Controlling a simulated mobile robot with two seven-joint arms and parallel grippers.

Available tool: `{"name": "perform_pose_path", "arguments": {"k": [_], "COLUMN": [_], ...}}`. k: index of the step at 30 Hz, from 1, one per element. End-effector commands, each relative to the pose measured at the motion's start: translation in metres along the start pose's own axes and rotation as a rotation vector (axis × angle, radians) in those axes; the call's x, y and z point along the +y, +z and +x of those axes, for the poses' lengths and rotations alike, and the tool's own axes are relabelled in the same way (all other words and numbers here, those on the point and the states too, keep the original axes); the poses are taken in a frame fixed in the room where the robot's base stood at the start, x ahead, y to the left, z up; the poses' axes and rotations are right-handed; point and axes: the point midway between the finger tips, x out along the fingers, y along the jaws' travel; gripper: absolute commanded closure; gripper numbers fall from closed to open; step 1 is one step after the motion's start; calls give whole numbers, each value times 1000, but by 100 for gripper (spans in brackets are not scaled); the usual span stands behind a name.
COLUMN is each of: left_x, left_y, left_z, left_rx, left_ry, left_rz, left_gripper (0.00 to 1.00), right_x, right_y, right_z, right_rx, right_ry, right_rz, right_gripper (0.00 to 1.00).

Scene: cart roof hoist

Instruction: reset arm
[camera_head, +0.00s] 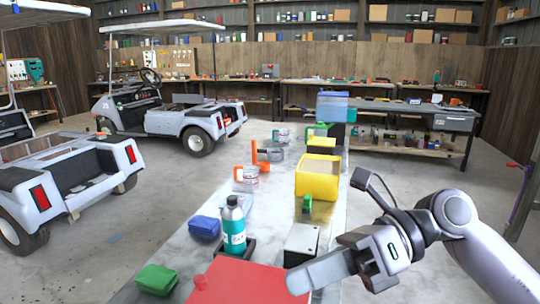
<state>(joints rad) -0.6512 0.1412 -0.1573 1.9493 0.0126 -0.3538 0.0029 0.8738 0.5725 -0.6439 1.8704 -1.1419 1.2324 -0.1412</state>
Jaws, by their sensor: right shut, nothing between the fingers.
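My right arm comes in from the right edge over the near end of a long workbench. My right gripper (300,281) is shut and empty. Its fingers point left, above or close to the right side of a red box (253,284); I cannot tell whether they touch. My left gripper is not in view.
The bench (178,256) holds a teal bottle (233,226), a blue cloth (205,226), a green cloth (157,279), a yellow bin (317,178) and a white box (301,241). Golf carts (180,122) stand at left. Concrete floor (395,190) is free at right.

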Motion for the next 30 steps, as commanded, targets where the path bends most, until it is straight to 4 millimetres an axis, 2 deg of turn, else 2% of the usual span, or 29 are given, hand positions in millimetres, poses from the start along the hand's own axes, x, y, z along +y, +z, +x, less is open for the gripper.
{"name": "perform_pose_path", "arguments": {"k": [3, 8, 13, 17, 20, 23, 26, 29, 30], "left_x": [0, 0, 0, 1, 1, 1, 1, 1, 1], "left_y": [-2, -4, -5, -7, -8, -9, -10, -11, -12], "left_z": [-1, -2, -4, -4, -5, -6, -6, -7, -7], "left_rx": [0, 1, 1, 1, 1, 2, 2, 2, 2], "left_ry": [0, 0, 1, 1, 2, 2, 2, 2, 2], "left_rz": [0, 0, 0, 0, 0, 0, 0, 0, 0], "left_gripper": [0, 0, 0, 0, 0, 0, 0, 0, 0], "right_x": [6, -2, -32, -66, -96, -126, -150, -165, -168], "right_y": [6, 14, 8, -14, -44, -86, -140, -203, -230], "right_z": [11, 8, -10, -27, -38, -46, -49, -47, -45], "right_rx": [-205, -492, -800, -1034, -1212, -1386, -1555, -1718, -1780], "right_ry": [155, 319, 446, 506, 532, 538, 524, 492, 473], "right_rz": [163, 412, 719, 976, 1187, 1407, 1633, 1867, 1959], "right_gripper": [100, 100, 100, 100, 100, 100, 100, 100, 100]}}
